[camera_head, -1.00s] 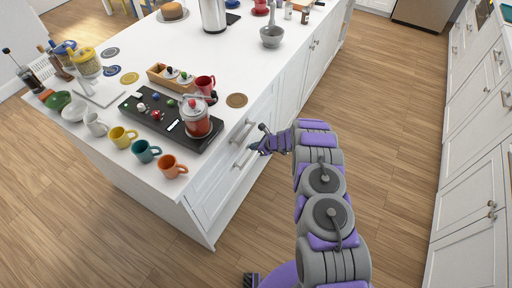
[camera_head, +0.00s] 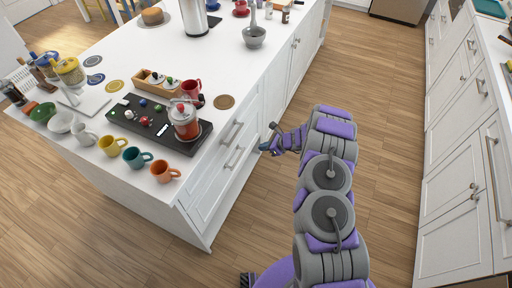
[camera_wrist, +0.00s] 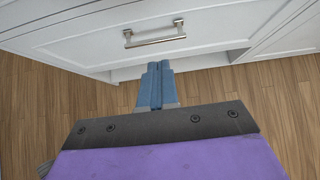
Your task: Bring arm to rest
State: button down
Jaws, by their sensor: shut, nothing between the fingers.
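My gripper (camera_head: 266,148) is at the end of my purple and grey arm, beside the drawer side of the white island. In the wrist view its blue fingers (camera_wrist: 155,72) are together with nothing between them. They point toward a white drawer front (camera_wrist: 95,40) with a metal handle (camera_wrist: 154,34). The handle lies beyond the fingertips, and a gap shows between them in the wrist view. The same cabinet side shows in the head view, with a handle (camera_head: 233,158) left of my gripper.
The white island top (camera_head: 215,75) holds a black tray (camera_head: 150,123), a red-filled glass jar (camera_head: 185,122), several mugs, a wooden box and a grey mortar (camera_head: 254,38). A wooden floor aisle (camera_head: 385,130) is open to the right, up to white cabinets (camera_head: 470,120).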

jog(key=s+a+r+n+g, duration=0.25)
jog(key=s+r+n, duration=0.2)
jog(key=r, duration=0.55)
jog(key=s+a+r+n+g, duration=0.1)
jog(key=s+a+r+n, duration=0.4)
jog(key=r, duration=0.5)
jog(key=s+a+r+n+g, duration=0.25)
jog(key=s+r, duration=0.35)
jog(key=r, duration=0.4)
jog(key=s+d+r+n+h, duration=0.2)
jog(key=s+r+n, duration=0.2)
jog(key=s, duration=0.5)
jog(key=s+d+r+n+h, duration=0.15)
jog(key=s+r+n, duration=0.25)
jog(key=s, duration=0.5)
jog(key=s+d+r+n+h, duration=0.1)
jog(key=s+d+n+h, duration=0.1)
jog(key=s+d, duration=0.3)
jog(key=s+d+r+n+h, duration=0.1)
jog(key=s+d+n+h, duration=0.1)
jog(key=s+d, duration=0.4)
jog(key=s, duration=0.5)
jog(key=shift+s+g+h, duration=0.2)
jog(key=shift+g+h, duration=0.1)
jog(key=shift+h, duration=0.05)
